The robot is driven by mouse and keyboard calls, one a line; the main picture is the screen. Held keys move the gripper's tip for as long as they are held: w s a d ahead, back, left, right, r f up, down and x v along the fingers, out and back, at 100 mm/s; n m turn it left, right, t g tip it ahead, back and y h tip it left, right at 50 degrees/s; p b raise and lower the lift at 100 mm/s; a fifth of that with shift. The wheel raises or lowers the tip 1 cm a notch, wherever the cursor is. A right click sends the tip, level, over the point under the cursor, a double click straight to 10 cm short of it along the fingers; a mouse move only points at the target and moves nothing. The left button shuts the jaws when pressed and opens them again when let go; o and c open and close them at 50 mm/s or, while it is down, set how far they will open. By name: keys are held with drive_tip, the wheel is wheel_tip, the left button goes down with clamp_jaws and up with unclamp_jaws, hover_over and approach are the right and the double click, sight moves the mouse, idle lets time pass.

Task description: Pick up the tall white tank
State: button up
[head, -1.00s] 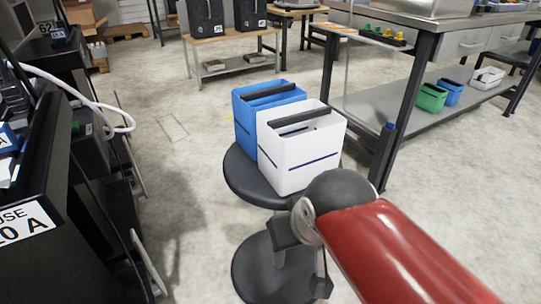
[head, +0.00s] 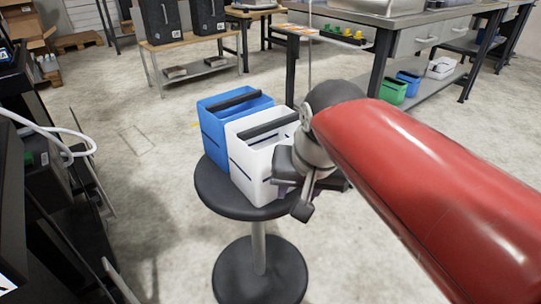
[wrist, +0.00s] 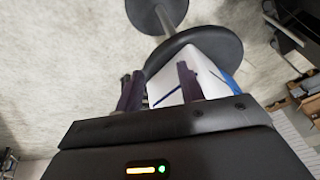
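The tall white tank (head: 254,165), an open-topped box with a dark bar across its top and a dark blue stripe, stands upright on a round black stool (head: 228,201). My gripper (head: 300,192) is at the tank's right side in the head view and hides part of its lower right. In the wrist view, the two dark fingers (wrist: 158,82) are spread apart. The white tank (wrist: 207,74) shows between and beyond them, partly behind the right finger. I cannot tell whether a finger touches it.
A blue tank (head: 211,135) stands right beside the white one on the stool. A black cabinet with white hoses is at the left. A workbench (head: 372,45) with green, blue and white bins on its lower shelf is at the right. Floor around the stool is clear.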

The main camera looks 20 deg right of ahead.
drive_tip(key=w+r+m+g+p, duration=0.1)
drive_tip(key=w+r+m+g, duration=0.1)
drive_tip(key=w+r+m, duration=0.45)
wheel_tip(320, 180, up, 2)
drive_tip(key=m+g, duration=0.2)
drive_tip(key=m, duration=0.2)
hover_over(271, 122)
drive_tip(key=shift+w+d+r+p, duration=0.1)
drive_tip(key=shift+w+d+p, duration=0.15)
drive_tip(key=shift+d+p, duration=0.1)
drive_tip(key=shift+w+f, duration=0.15)
drive_tip(key=shift+f, duration=0.05)
drive_tip(key=f, duration=0.2)
drive_tip(key=f+b, duration=0.1)
drive_tip(key=f, duration=0.1)
drive_tip(key=s+f, duration=0.1)
drive_tip(key=f, duration=0.1)
drive_tip(key=shift+a+f+b, duration=0.1)
drive_tip(key=shift+a+b, duration=0.2)
drive_tip(key=shift+a, duration=0.1)
drive_tip(key=shift+f, duration=0.55)
drive_tip(key=shift+w, duration=0.1)
clamp_jaws()
drive_tip(key=shift+r, duration=0.1)
